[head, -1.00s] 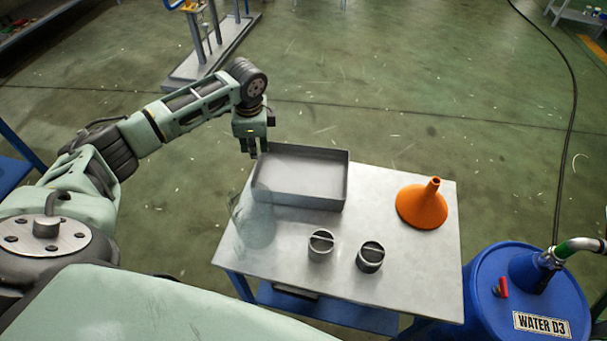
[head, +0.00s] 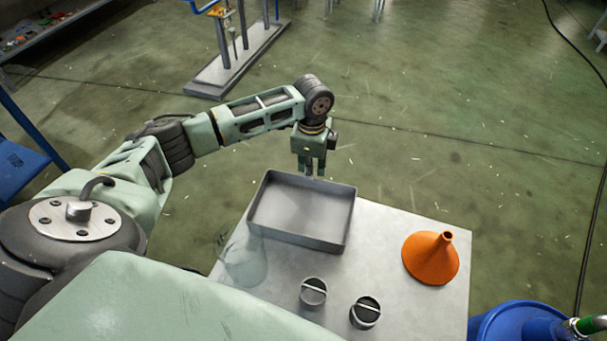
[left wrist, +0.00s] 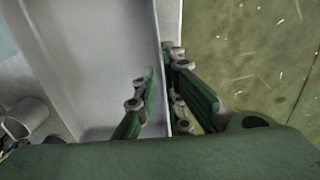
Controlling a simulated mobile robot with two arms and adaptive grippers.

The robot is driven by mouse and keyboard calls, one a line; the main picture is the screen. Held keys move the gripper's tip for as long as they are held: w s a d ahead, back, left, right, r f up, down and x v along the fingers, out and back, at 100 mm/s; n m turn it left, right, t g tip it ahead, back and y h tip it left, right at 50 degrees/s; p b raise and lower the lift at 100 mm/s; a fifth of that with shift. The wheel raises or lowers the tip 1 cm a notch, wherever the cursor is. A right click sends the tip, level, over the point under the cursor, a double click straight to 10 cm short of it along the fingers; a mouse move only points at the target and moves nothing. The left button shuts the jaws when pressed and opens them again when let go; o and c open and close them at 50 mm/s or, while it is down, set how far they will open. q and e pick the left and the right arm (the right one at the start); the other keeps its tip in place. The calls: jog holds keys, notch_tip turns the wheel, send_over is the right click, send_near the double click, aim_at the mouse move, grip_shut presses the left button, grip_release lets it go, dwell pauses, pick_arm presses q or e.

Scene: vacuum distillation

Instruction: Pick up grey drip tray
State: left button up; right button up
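The grey drip tray (head: 298,238) is a shallow rectangular open box, empty, lying on the far left part of the light grey table (head: 405,305). My left gripper (head: 315,172) points down at the tray's far wall. In the left wrist view, the tray wall (left wrist: 160,40) runs between the two fingers of my left gripper (left wrist: 160,72). One finger is inside the tray and the other outside. The fingers stand apart, with a gap showing between the inner finger and the wall. My right gripper is not in view.
An orange funnel (head: 431,260) stands at the table's right. Two small dark cylindrical pieces (head: 313,292) (head: 366,312) stand near the front. A clear glass vessel (head: 244,262) is close to the tray's near left side. A blue drum (head: 515,325) is at the lower right.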

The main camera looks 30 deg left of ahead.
pick_arm(q)
notch_tip(320, 180, down, 4)
jog(key=shift+w+d+r, duration=0.1)
jog(key=shift+f, duration=0.2)
jog(key=shift+c, duration=0.7)
grip_shut()
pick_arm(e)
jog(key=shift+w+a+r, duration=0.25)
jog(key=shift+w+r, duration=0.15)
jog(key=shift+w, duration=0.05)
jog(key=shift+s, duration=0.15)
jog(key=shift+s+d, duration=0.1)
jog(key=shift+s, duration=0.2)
pick_arm(q)
jog(key=shift+r, duration=0.1)
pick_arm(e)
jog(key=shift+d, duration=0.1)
